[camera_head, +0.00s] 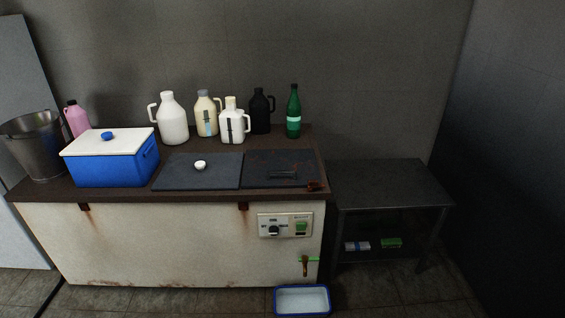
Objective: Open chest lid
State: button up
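A long white chest (160,245) with rust stains and a dark brown top stands against the back wall. Two dark flat panels lie flat on its top. The left panel (180,178) carries a round white knob (200,165). The right panel (262,163) has a dark bar handle (283,175) and reddish rust marks. A blue cooler box (120,168) stands on the top at the left, its white lid (85,145) shut, with a blue knob (107,136) on it. I cannot tell which lid the task means. My gripper is not in view.
Several jugs and a green bottle (293,112) stand behind the panels. A metal bucket (38,150) and pink jug (77,118) are at the left. A control panel (285,225) and tap (305,265) are on the front, above a blue-rimmed basin (302,300). A dark table (390,182) stands right.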

aim_at(279, 168)
jog(key=u, duration=0.4)
jog(key=i, duration=0.7)
jog(key=u, duration=0.65)
jog(key=i, duration=0.55)
jog(key=u, duration=0.25)
